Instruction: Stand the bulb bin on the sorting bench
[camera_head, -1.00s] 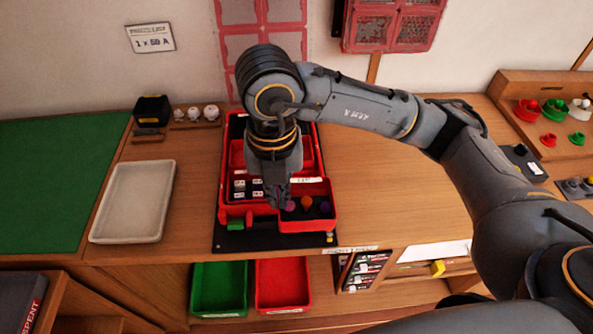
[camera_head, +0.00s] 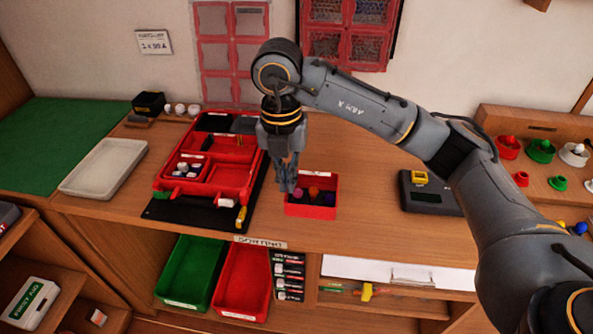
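The bulb bin (camera_head: 324,210) is a small red open box with purple, orange and dark bulbs inside. It is level, over the wooden sorting bench (camera_head: 360,228), to the right of the open red case (camera_head: 248,158) and apart from it. I cannot tell whether its base touches the wood. My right gripper (camera_head: 288,186) points down at the bin's left wall, its fingers closed on that wall. The fingers hide part of the bin's left edge. My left gripper is out of view.
The red case stands on a black mat (camera_head: 190,213). A black device (camera_head: 432,197) with a yellow top is to the right, a pale tray (camera_head: 104,168) to the left. Green (camera_head: 190,270) and red (camera_head: 243,280) bins sit below the bench. Bench right of the bulb bin is clear.

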